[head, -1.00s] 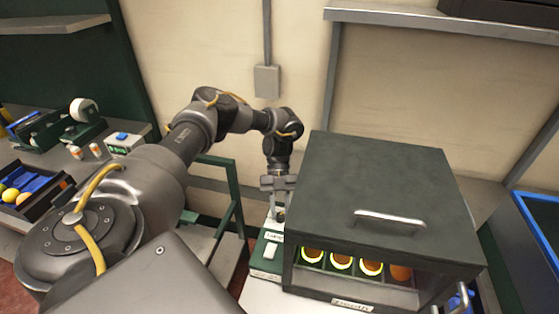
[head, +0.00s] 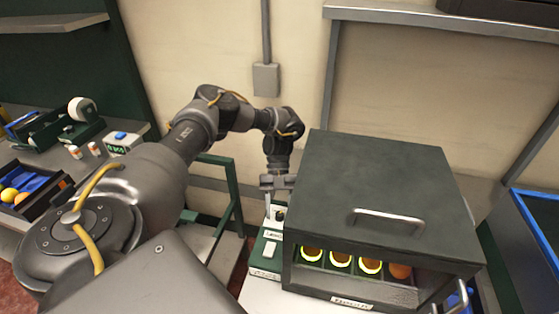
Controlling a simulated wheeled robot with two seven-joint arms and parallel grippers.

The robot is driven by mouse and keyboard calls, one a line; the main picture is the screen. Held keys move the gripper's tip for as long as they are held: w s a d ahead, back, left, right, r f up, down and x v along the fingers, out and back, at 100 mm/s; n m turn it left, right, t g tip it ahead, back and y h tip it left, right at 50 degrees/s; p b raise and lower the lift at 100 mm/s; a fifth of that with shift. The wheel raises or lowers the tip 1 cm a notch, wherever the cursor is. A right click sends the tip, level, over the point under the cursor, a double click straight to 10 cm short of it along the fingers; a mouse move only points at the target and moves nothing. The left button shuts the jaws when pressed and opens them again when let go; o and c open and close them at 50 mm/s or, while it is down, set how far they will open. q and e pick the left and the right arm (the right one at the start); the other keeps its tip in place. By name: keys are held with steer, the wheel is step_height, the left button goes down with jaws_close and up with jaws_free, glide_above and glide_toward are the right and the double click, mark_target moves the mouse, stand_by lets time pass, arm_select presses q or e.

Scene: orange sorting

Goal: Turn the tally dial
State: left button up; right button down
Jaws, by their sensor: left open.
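A small green and white box (head: 265,259) with a white switch-like block stands just left of the dark cabinet. A small dark knob (head: 280,214), which looks like the tally dial, sits at its back end by a small label. My left gripper (head: 278,198) points down over the knob, open. Its fingers are small and partly hidden by the cabinet's edge, so I cannot tell whether they touch the knob. My right gripper is not in view.
The dark cabinet (head: 385,190) with a top handle stands close to the right of the gripper, several oranges in its front opening. A blue-edged bin (head: 540,235) is at the far right. A left bench holds a tray (head: 30,205) of fruit and small devices.

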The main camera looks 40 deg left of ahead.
arm_select(q)
steer(key=b+v, duration=0.2)
steer(key=v, duration=0.3)
steer(key=shift+w, duration=0.2)
steer(key=shift+v, duration=1.15)
steer(key=shift+s+r, duration=0.1)
steer(key=shift+s, duration=0.05)
